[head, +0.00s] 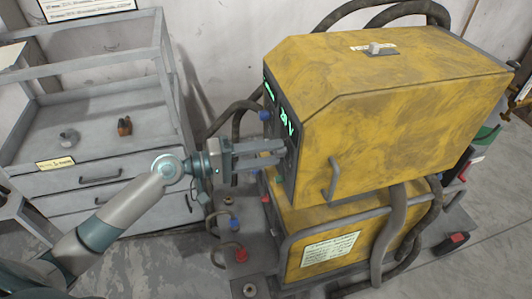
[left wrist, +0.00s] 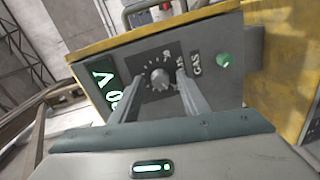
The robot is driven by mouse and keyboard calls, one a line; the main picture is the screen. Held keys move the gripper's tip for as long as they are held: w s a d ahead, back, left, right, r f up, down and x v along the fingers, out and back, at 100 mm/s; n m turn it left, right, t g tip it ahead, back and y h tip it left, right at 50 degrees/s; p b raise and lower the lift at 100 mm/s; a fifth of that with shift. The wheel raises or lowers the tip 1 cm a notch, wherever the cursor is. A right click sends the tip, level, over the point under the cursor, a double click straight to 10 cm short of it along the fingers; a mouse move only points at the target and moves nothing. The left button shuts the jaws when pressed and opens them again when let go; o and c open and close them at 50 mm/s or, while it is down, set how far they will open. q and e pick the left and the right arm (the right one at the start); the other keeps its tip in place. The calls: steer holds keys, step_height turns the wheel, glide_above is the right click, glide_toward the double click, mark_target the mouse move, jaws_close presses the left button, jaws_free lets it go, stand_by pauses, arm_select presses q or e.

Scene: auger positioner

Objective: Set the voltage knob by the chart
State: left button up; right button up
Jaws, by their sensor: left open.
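The yellow welding machine (head: 400,95) stands at the right with its dark front panel facing left. The voltage knob (left wrist: 160,78) is a dark round dial with marks around it, seen in the left wrist view. My left gripper (head: 281,151) is open, with its fingertips close to the panel. In the left wrist view the knob lies between the fingers; I cannot tell whether they touch it. A lit green display (left wrist: 112,92) shows digits and a V, not clearly readable. A pale label (head: 330,250) on the lower yellow unit is too small to read.
A grey drawer cart (head: 95,92) at the left holds small parts. Dark hoses (head: 397,235) and a grey rail surround the machine's base. A green round part (left wrist: 224,60) sits right of the knob. Sheets of text (head: 85,8) hang on the wall.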

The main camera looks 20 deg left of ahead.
arm_select(q)
steer(key=shift+s+a, duration=0.1)
arm_select(e)
steer(key=shift+f, duration=0.1)
step_height(320, 180, down, 4)
steer(key=b, duration=0.5)
arm_select(q)
steer(key=b+v, duration=0.3)
steer(key=v, duration=1.4)
arm_select(e)
steer(key=w+a+r+t, duration=0.1)
steer(key=w+a+t, duration=0.1)
steer(key=w, duration=0.5)
steer(key=w+a+t+y, duration=0.1)
steer(key=w+a+t, duration=0.1)
steer(key=w, duration=0.5)
steer(key=shift+w+a+r, duration=0.35)
steer(key=shift+a, duration=0.55)
arm_select(q)
steer(key=shift+a+f, duration=0.15)
steer(key=shift+f, duration=0.05)
